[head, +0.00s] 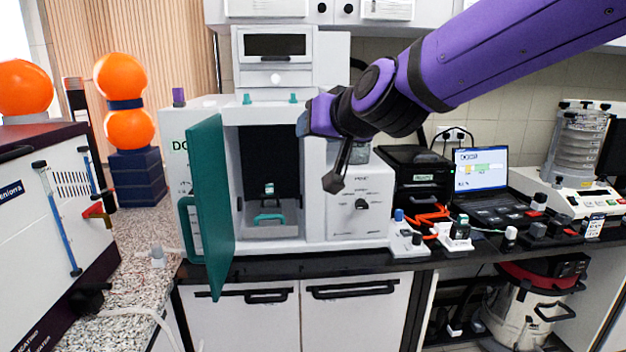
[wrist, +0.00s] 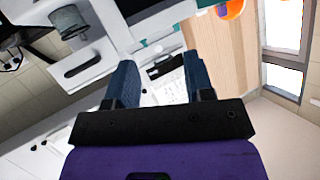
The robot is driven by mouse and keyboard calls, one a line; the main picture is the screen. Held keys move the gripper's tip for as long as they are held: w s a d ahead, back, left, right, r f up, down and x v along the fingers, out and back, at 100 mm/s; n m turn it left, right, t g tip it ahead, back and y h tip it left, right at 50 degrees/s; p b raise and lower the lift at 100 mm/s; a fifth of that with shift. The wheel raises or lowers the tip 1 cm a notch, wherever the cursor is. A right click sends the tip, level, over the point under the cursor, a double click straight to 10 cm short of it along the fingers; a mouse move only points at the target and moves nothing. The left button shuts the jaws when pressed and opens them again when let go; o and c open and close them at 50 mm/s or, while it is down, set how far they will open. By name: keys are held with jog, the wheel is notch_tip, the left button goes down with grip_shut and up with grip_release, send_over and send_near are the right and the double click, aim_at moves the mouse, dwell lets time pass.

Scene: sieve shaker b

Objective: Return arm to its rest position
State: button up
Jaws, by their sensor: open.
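My purple arm (head: 510,50) reaches in from the upper right of the head view. The wrist view is tilted. The white machine (head: 345,215) stands on the dark counter with its teal door (head: 212,200) swung open. A small dark-and-white item (head: 269,188) and a teal handle (head: 268,217) show inside the chamber.
To the right stand a black box (head: 415,175), a laptop (head: 482,170) and a sieve stack (head: 580,140). Several small blocks lie on the counter near them. Orange spheres (head: 130,128) stand at the left. The teal door juts out past the counter edge. White cabinets (head: 350,320) are below.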

jog(key=s+d+f+m+g+h, duration=0.1)
jog(key=s+d+f+g+h, duration=0.2)
jog(key=s+d, duration=0.9)
jog(key=s+d+f+m+g+h, duration=0.2)
jog(key=s+d+f, duration=0.3)
jog(key=s+d, duration=0.8)
jog(key=d+g+h, duration=0.1)
jog(key=d, duration=0.3)
jog(key=shift+d+f+g+h, duration=0.15)
jog(key=shift+f+g+h, duration=0.15)
jog(key=shift+g, duration=0.1)
jog(key=shift+c, duration=0.4)
